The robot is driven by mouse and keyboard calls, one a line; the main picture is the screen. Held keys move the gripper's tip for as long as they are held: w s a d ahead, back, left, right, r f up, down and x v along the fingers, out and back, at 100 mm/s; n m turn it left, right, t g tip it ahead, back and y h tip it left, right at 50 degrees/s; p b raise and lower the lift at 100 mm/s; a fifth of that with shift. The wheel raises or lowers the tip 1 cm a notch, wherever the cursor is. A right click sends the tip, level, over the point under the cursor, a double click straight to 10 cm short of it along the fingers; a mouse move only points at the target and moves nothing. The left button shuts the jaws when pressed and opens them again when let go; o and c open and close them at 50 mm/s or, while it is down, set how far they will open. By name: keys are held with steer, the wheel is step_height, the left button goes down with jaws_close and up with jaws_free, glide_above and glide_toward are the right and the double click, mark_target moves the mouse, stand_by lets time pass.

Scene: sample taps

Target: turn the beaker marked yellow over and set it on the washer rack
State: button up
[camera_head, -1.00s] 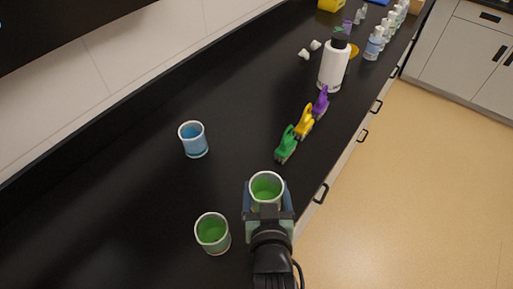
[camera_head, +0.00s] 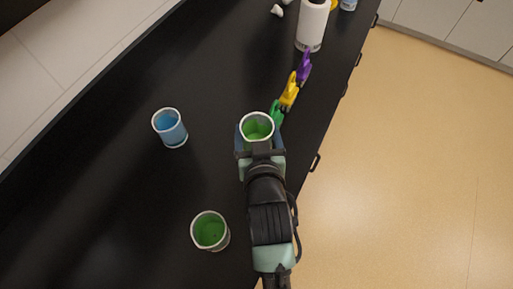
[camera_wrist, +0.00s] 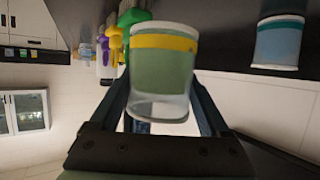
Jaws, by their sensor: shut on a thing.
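The beaker marked yellow (camera_wrist: 163,60) shows a yellow band around green contents in the wrist view. In the head view the same beaker (camera_head: 257,128) is upright, its open rim facing up with green inside. My gripper (camera_head: 259,145) is shut on it, one finger on each side; the gripper also shows in the wrist view (camera_wrist: 160,108). I cannot tell its exact height over the bench. The washer rack is not recognisable in these views.
A second green beaker (camera_head: 210,231) stands left of my arm. A blue beaker (camera_head: 171,129) stands further left. The black bench (camera_head: 100,200) is clear at left.

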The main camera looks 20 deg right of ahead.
steer(key=shift+f, duration=3.2)
steer(key=shift+f, duration=0.2)
steer(key=o, duration=1.2)
steer(key=shift+c, duration=0.2)
steer(key=shift+f, duration=0.1)
steer(key=b+v, duration=0.1)
steer(key=v, duration=1.2)
steer(key=shift+b, duration=0.35)
steer(key=shift+w+a, duration=0.1)
steer(key=shift+a, duration=0.05)
